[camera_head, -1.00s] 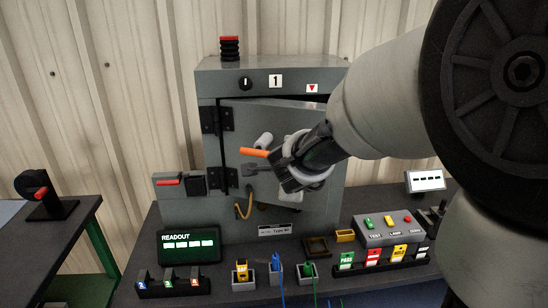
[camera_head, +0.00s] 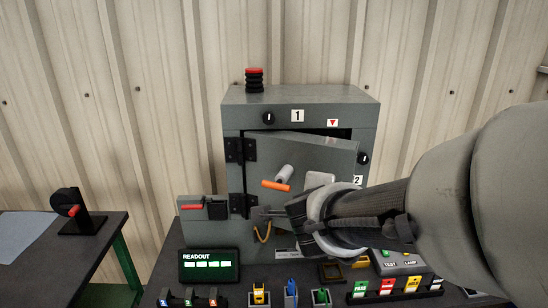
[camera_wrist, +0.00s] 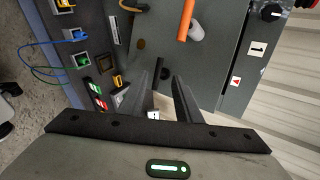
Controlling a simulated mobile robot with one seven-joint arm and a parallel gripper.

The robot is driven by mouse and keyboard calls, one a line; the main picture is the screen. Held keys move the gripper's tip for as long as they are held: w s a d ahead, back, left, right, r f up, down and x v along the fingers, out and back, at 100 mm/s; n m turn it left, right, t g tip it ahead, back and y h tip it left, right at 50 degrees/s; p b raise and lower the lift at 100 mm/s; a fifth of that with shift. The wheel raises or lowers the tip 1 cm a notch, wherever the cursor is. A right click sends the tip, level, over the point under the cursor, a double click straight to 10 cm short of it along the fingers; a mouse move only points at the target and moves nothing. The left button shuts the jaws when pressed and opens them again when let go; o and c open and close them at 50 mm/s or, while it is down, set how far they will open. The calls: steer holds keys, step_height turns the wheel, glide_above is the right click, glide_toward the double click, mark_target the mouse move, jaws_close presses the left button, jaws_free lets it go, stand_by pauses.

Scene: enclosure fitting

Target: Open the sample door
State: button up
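The grey sample door (camera_head: 318,158) hangs on black hinges at its left side. It stands ajar, with a dark gap along its top and right edge. A grey knob with an orange handle (camera_head: 277,185) sits on its face; the orange handle also shows in the wrist view (camera_wrist: 187,18). My gripper (camera_head: 258,214) is in front of the door's lower part, below the orange handle and clear of it. My arm hides the door's lower right part.
The grey cabinet (camera_head: 300,95) stands on a dark bench against a corrugated wall. A readout (camera_head: 208,265), coloured plugs (camera_head: 290,293) and a button box (camera_head: 402,262) crowd the front. A side table (camera_head: 35,240) with a red-handled device (camera_head: 72,207) is at left.

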steer(key=shift+v, duration=2.4)
